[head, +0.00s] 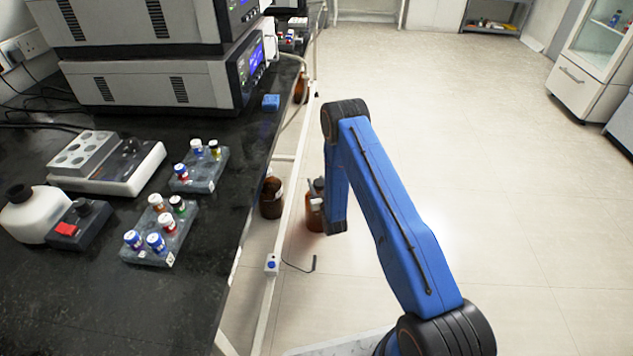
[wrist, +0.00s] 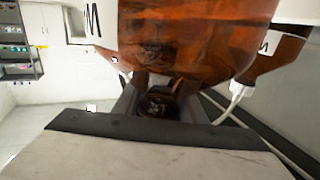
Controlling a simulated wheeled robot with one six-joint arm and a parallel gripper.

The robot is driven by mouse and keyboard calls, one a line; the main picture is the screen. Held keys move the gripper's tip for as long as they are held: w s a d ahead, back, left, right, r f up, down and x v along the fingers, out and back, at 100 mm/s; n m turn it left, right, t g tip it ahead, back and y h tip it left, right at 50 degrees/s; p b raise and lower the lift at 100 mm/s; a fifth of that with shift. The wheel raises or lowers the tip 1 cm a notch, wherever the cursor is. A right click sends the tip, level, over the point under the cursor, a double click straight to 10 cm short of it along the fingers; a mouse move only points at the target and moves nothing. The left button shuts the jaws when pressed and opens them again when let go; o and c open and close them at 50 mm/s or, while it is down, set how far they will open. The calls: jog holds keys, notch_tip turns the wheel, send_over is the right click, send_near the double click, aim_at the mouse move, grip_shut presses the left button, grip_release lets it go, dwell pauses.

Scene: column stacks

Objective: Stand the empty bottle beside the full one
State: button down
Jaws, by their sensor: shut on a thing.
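My gripper (wrist: 160,98) is shut on the dark capped neck of a brown glass bottle (wrist: 185,40), whose body fills the top of the wrist view. In the head view this held bottle (head: 314,216) is low beside my blue arm, close to the floor; I cannot tell whether it touches. A second brown bottle (head: 271,200) with a pale label stands to its left, below the bench edge. It also shows at the right of the wrist view (wrist: 269,62), partly hidden by the held bottle. The fill levels are not clear.
A pale bench-frame rail (head: 277,230) passes between the two bottles in the head view. A black bench (head: 190,300) with vial racks and stacked instruments is at left. A black hooked rod or cable (head: 302,268) is near the floor. Open floor (head: 480,170) lies at right.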

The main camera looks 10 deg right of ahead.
jog(key=c, duration=1.1)
grip_release()
jog(key=shift+f, duration=0.1)
